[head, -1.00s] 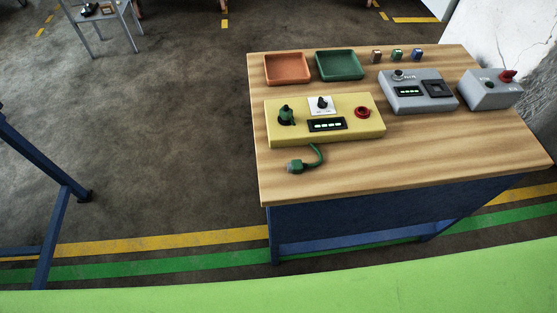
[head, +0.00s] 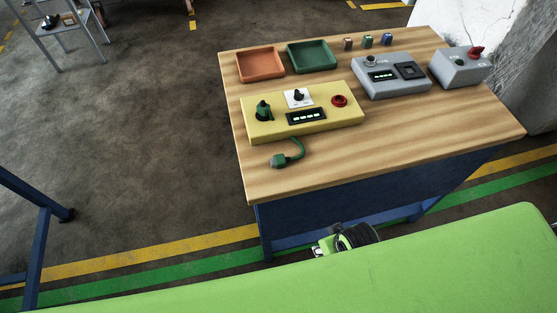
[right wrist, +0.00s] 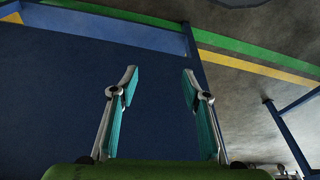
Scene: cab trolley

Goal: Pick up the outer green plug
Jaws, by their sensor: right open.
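A green plug (head: 278,161) lies on the wooden table top, in front of the yellow box (head: 305,114). A second green, dark-topped piece (head: 263,111) stands upright on the left of the yellow box. My right gripper (right wrist: 159,80) is open and empty in the right wrist view, with teal pads apart, facing the dark blue table side and the floor. In the head view part of my right arm's end (head: 345,239) shows low, in front of the table. My left gripper is not in view.
On the wooden table (head: 420,150) are an orange tray (head: 260,64), a green tray (head: 314,56), small coloured blocks (head: 367,41) and two grey boxes (head: 391,76) (head: 460,68). The table's near right part is bare. A blue frame (head: 41,240) stands at left.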

